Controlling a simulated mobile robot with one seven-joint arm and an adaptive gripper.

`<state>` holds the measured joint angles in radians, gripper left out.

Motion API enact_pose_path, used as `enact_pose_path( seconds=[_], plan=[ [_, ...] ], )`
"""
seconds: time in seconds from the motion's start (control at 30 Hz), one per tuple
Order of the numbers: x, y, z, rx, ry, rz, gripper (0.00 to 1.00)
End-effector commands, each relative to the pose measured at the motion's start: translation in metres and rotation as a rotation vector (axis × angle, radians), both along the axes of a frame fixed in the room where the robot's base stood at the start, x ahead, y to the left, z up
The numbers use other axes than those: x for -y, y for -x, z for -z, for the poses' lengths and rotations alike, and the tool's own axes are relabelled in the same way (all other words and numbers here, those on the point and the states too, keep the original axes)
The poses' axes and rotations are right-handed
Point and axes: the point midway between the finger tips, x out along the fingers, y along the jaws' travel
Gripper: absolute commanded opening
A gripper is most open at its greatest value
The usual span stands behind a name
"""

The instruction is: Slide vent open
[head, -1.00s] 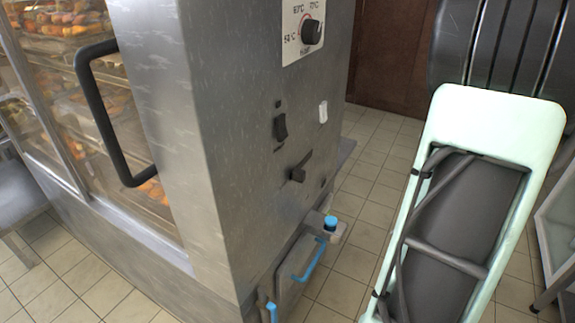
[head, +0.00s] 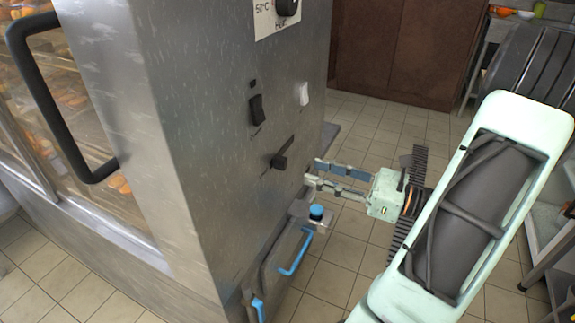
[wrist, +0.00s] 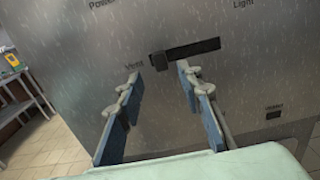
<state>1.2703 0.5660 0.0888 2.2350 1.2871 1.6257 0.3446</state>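The vent slider is a dark knob (head: 279,162) in a black slot on the steel side panel of the cabinet. In the wrist view, the knob (wrist: 160,62) sits at the left end of the slot (wrist: 195,49), beside the label "Vent", and the slot runs off to the right. My gripper (head: 313,173) is open and empty, its blue-padded fingers pointing at the panel. In the wrist view the gripper's fingertips (wrist: 158,73) are to either side of the knob and just below it. In the head view a gap separates them from the knob.
A black switch (head: 257,109), a white switch (head: 302,94) and a heat dial (head: 287,6) are above the slot. A blue-capped fitting (head: 316,212) and blue handle (head: 296,252) protrude below my gripper. The cabinet's black door handle (head: 62,120) is left. Tiled floor is open behind.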

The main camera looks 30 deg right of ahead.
Motion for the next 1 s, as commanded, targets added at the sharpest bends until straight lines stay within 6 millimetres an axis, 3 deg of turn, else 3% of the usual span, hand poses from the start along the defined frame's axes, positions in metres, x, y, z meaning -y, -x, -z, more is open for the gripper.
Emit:
enact_pose_path(
  seconds=[0.2,0.4,0.83,1.0],
  plan=[
    [-0.028,-0.034,0.002,0.0,0.002,-0.005,0.33],
    [-0.045,-0.056,0.002,0.0,0.004,-0.004,0.33],
    [-0.051,-0.064,0.0,-0.001,0.004,-0.001,0.33],
    [-0.051,-0.064,0.001,-0.001,0.004,-0.001,0.15]
  ],
)
